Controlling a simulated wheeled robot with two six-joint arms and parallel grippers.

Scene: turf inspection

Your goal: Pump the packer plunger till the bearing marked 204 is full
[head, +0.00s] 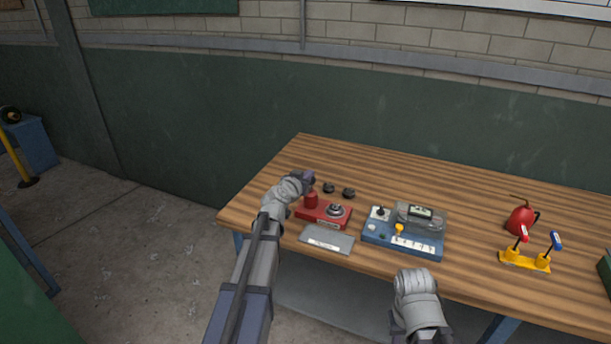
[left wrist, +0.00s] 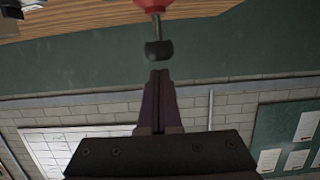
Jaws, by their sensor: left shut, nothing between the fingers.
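The red packer (head: 322,212) stands near the table's left end, with a red cylinder on its left and a dark round bearing (head: 337,210) on its right. In the left wrist view the plunger shows as a thin rod with a black knob (left wrist: 158,50) under a red part. My left gripper (head: 310,176) is above and behind the packer's left side; its fingers (left wrist: 160,72) are shut and empty, just short of the knob in that picture. Two dark rings (head: 348,193) lie behind the packer. No 204 marking is legible. My right arm's grey wrist shows low, with its fingers hidden.
A grey plate (head: 327,239) lies in front of the packer. A blue device (head: 402,248) with a dial stands to its right. The back of the wooden table (head: 430,178) is clear.

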